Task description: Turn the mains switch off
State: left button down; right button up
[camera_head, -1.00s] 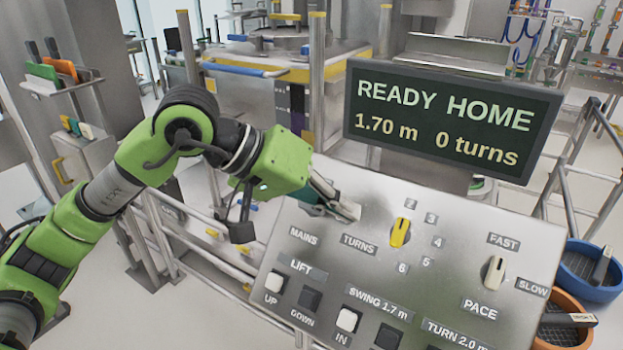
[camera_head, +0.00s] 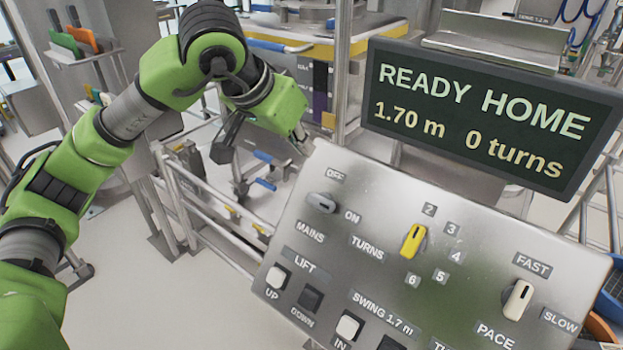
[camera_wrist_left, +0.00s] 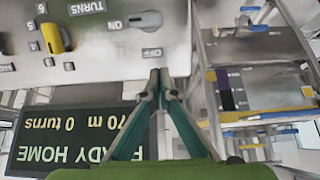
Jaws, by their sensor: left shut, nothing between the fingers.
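The mains switch (camera_head: 321,203) is a grey knob at the panel's upper left, between an OFF label above it and an ON label to its right. Its long axis lies roughly toward ON. In the left wrist view the switch (camera_wrist_left: 146,19) is at the top, ahead of the fingertips and apart from them. My left gripper (camera_head: 303,143) is at the panel's upper left edge, above the switch. In the left wrist view the left gripper (camera_wrist_left: 158,78) has its fingertips together, with nothing between them. My right gripper is not in view.
The metal panel (camera_head: 400,290) also carries a yellow turns knob (camera_head: 413,240), a white pace knob (camera_head: 518,299) and several push buttons. A display (camera_head: 485,115) behind it reads READY HOME, 1.70 m, 0 turns. Metal railings (camera_head: 205,232) stand left of the panel.

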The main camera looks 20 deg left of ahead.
pick_arm(q)
jog(key=p, duration=0.3)
send_over(311, 194)
jog(key=w, duration=0.2)
jog(key=f, duration=0.5)
jog(key=shift+d+f, duration=0.3)
jog(key=shift+f, duration=0.1)
jog(key=f, duration=0.1)
jog(key=s+f+p, duration=0.1)
jog(key=f, duration=0.1)
jog(key=shift+a, duration=0.2)
jog(key=shift+s+a+f, duration=0.2)
jog(key=shift+s+f, duration=0.15)
jog(key=shift+s, duration=0.25)
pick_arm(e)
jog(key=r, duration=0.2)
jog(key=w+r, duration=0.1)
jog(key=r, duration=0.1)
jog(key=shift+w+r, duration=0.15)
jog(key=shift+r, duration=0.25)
pick_arm(q)
jog(key=shift+w+d+f, duration=0.1)
jog(key=shift+w, duration=0.05)
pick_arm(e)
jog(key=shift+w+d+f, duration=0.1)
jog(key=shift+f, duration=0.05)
